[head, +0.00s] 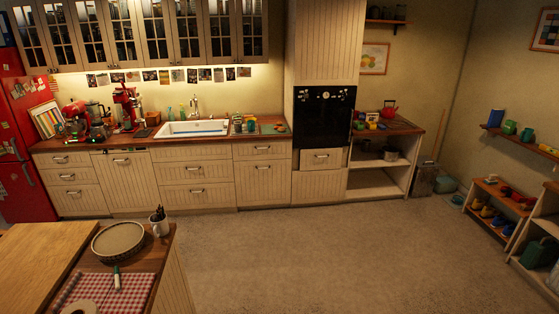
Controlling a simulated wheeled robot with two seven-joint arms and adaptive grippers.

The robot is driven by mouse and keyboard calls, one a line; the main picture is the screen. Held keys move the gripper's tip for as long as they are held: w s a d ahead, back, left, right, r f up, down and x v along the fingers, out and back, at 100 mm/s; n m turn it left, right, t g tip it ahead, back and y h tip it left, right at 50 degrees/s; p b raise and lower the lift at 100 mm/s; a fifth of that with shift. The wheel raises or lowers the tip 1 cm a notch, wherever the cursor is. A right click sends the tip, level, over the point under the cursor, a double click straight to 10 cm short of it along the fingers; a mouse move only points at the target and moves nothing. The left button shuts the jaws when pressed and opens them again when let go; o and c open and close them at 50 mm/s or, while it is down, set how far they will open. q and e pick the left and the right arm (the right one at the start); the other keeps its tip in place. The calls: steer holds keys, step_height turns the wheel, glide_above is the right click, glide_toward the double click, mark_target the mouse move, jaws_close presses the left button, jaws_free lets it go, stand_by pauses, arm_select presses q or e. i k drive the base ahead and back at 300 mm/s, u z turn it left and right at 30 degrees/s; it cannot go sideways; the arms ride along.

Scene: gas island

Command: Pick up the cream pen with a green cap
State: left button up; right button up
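A small slim item, green at its far end and pale at its near end (117,280), lies on the red-and-white checked cloth (138,285) at the lower left. It looks like the cream pen with a green cap, but it is too small to be sure. It lies just in front of a round tray (118,240) on the near wooden counter. Neither of my grippers is in view.
A wooden board (40,262) lies to the left. A pale round object (80,307) is at the bottom edge. Open floor (320,250) extends right of this counter. Shelves (500,205) stand far right.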

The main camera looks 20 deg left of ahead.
mark_target(116, 270)
steer(key=u, duration=0.3)
steer(key=i, duration=1.85)
steer(key=u, duration=0.65)
steer(key=i, duration=1.95)
steer(key=u, duration=0.55)
steer(key=i, duration=2)
steer(key=u, duration=0.95)
steer(key=i, duration=1.2)
steer(key=u, duration=1.9)
steer(key=i, duration=0.9)
steer(key=u, duration=1.35)
steer(key=i, duration=1.05)
steer(key=u, duration=0.35)
